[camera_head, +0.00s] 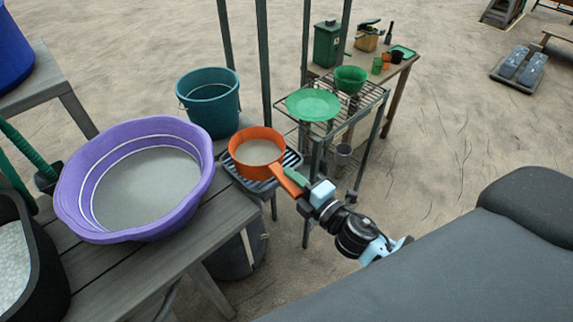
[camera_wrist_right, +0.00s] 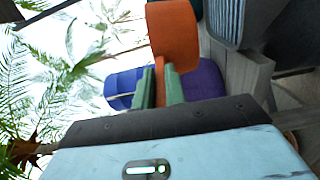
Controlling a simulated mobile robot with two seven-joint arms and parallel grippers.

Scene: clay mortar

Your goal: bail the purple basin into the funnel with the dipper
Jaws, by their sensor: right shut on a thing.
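The purple basin (camera_head: 75,197) stands on the grey table at the left, holding greyish liquid. My right gripper (camera_head: 306,192) is shut on the handle of the orange dipper (camera_head: 283,178). The dipper's bowl is level and holds greyish liquid, just right of the basin. A wide green dish shape (camera_head: 313,104) and a deeper green bowl shape (camera_head: 350,79) sit on the wire rack; I cannot tell which is the funnel. My left gripper is out of view.
A teal bucket (camera_head: 208,102) stands behind the basin. A grey slatted tray (camera_head: 291,158) lies under the dipper. Dark upright posts (camera_head: 264,60) rise behind it. A black tub (camera_head: 45,262) with white contents is at the near left.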

